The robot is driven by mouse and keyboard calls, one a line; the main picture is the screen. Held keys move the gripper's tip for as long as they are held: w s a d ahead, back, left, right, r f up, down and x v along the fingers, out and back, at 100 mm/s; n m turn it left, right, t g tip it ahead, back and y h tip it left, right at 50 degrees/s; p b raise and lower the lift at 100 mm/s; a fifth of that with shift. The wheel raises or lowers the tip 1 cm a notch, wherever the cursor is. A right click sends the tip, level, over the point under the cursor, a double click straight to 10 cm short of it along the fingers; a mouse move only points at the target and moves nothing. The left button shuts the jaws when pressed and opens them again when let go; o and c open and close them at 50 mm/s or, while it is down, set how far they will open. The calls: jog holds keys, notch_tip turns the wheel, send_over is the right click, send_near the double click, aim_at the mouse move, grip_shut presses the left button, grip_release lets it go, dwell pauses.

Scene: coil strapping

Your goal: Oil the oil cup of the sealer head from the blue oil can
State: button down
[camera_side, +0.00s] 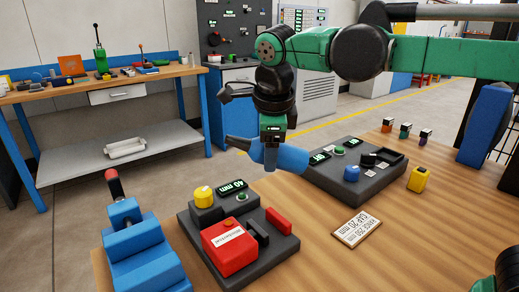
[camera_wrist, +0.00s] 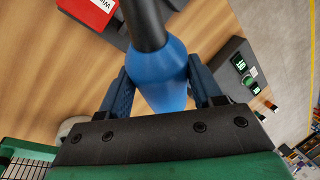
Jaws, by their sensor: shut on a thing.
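My gripper (camera_side: 272,150) is shut on the blue oil can (camera_side: 291,158), which is held tilted well over above the wooden bench. In the wrist view, the oil can (camera_wrist: 163,75) sits between the two dark blue fingers, with its dark spout (camera_wrist: 146,22) pointing away from the gripper. The spout tip is outside the wrist view, and the side view does not show it clearly. Below the can stands a dark unit with a red box (camera_side: 229,246) and a yellow round part (camera_side: 204,195). I cannot tell for certain which part is the sealer head's oil cup.
A dark unit with a blue knob (camera_side: 352,173) and a green display stands behind to the right. A blue device with a red-tipped lever (camera_side: 138,245) is at the left.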

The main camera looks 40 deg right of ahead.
jog(key=t+y, duration=0.1)
jog(key=y, duration=0.1)
jog(key=shift+s+d+m+t+y, duration=0.15)
jog(key=shift+d+m+t+y, duration=0.15)
jog(key=shift+t+y, duration=0.4)
jog(key=shift+y, duration=0.4)
jog(key=shift+d+m+t+y, duration=0.25)
jog(key=shift+t+y, duration=0.35)
jog(key=shift+y, duration=0.3)
jog(key=shift+s+m+t+y, duration=0.1)
jog(key=shift+m+t+y, duration=0.15)
jog(key=shift+t+y, duration=0.7)
jog(key=shift+f, duration=0.1)
jog(key=shift+y, duration=0.45)
jog(key=w+d+r+m+t+h, duration=0.2)
jog(key=w+d+r+m+h, duration=0.1)
jog(key=r, duration=0.3)
jog(key=shift+w+d+r+m+h, duration=0.3)
jog(key=shift+d+m, duration=0.4)
jog(key=shift+d, duration=0.05)
